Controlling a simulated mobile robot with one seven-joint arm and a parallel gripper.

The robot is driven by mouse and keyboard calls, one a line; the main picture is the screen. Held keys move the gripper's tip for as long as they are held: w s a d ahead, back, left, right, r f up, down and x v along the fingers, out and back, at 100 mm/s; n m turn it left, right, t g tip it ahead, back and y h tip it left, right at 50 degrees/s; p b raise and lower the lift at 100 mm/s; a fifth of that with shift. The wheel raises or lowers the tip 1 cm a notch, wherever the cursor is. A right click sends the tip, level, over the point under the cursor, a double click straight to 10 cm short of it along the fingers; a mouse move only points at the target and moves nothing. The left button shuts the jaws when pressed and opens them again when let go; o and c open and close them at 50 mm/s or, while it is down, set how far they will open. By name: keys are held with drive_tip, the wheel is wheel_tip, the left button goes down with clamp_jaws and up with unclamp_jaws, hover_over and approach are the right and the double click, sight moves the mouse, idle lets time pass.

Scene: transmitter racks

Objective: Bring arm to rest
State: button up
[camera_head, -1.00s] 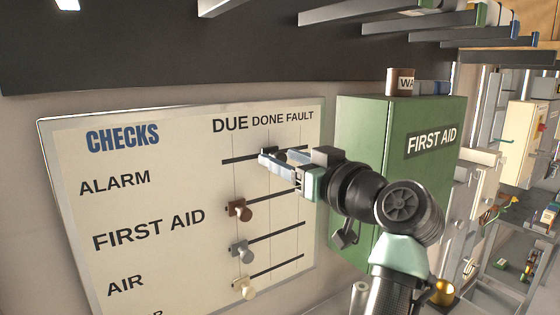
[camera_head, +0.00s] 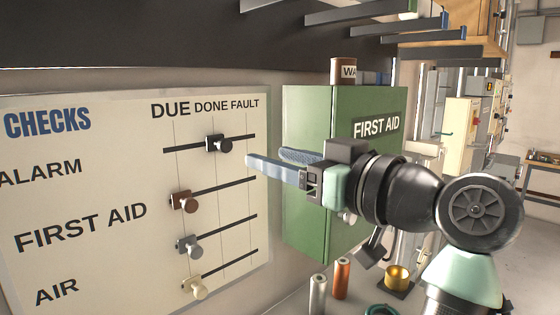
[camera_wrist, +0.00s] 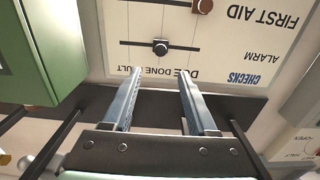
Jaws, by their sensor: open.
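My gripper (camera_head: 265,160) is open and empty. It stands off the checks board (camera_head: 110,190), to the right of the black slider knob (camera_head: 219,144) and a little below it. The black knob sits on the top row, ALARM, near the DONE column. The brown knob (camera_head: 183,202), grey knob (camera_head: 189,246) and cream knob (camera_head: 195,288) sit on the lower rows toward DUE. In the wrist view the two fingers (camera_wrist: 158,97) are apart, with the black knob (camera_wrist: 161,47) beyond their tips and clear of them.
A green FIRST AID box (camera_head: 335,180) hangs right of the board, behind my gripper, with a brown tin (camera_head: 343,71) on top. Shelf brackets (camera_head: 400,36) jut out above. Below are cylinders (camera_head: 318,293) and a brass cup (camera_head: 398,278). Open floor (camera_head: 535,230) lies at far right.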

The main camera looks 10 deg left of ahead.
drive_tip(key=s+d+r+m+t+h, duration=0.3)
drive_tip(key=s+r+m+t+h, duration=0.2)
drive_tip(key=s+t+h, duration=0.2)
drive_tip(key=s+d+r+m+t+h, duration=0.3)
drive_tip(key=s+r+m+t+h, duration=0.2)
drive_tip(key=s+t, duration=0.4)
drive_tip(key=shift+s+d+r+h, duration=0.25)
drive_tip(key=shift+r+h, duration=0.55)
drive_tip(key=shift+h, duration=0.3)
drive_tip(key=shift+w, duration=0.1)
idle(1.0)
